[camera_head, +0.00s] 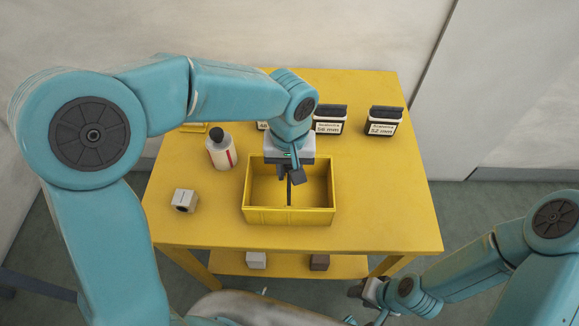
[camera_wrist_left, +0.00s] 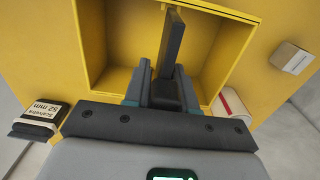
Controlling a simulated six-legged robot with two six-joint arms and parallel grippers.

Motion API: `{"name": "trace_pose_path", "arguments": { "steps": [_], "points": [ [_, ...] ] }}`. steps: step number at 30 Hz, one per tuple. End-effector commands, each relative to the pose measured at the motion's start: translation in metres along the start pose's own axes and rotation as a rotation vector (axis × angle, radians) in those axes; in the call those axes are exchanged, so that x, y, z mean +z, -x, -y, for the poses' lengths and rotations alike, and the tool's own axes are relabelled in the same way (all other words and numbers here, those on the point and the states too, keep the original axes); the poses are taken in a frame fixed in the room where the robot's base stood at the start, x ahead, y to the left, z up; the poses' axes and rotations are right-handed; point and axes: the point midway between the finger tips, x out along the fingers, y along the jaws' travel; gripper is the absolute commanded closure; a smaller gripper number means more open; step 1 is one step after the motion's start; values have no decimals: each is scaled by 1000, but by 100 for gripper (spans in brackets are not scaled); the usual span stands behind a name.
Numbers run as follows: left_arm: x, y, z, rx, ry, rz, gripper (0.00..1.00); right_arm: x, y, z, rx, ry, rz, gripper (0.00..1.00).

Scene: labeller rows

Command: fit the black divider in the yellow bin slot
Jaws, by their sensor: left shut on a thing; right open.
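The yellow bin (camera_head: 290,216) stands on the yellow table, open at the top; its wall also fills much of the left wrist view (camera_wrist_left: 90,40). My left gripper (camera_head: 289,174) is over the bin and shut on the black divider (camera_head: 289,194). In the left wrist view the divider (camera_wrist_left: 172,45) stands on edge between the two fingers (camera_wrist_left: 160,90) and reaches into the bin opening. The slot is hidden, so I cannot tell whether the divider sits in it. My right gripper (camera_head: 369,292) is open and empty, low at the front right, away from the bin.
A white bottle (camera_head: 221,153) and a small pale box (camera_head: 184,200) stand left of the bin. Black-lidded labelled boxes (camera_head: 329,121) (camera_head: 383,122) stand behind it. A lower shelf holds a white box (camera_head: 256,260) and a brown box (camera_head: 319,262).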

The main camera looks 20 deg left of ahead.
Motion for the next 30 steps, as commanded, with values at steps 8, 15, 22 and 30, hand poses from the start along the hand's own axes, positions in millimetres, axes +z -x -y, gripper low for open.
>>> {"name": "trace_pose_path", "arguments": {
  "steps": [8, 15, 22, 30],
  "points": [
    [0, -8, 0, 0, 0, 0, 100, 0, -7, -2, 0, 0, 0, 57],
    [0, -14, 0, 0, 0, 0, 100, 0, -12, -4, 0, 0, 0, 57],
    [0, -20, 0, 0, 0, 0, 100, 0, -16, -6, 0, 0, 0, 57],
    [0, -27, 0, 0, 0, 0, 100, 0, -22, -8, 0, 0, 0, 57]
  ]
}}
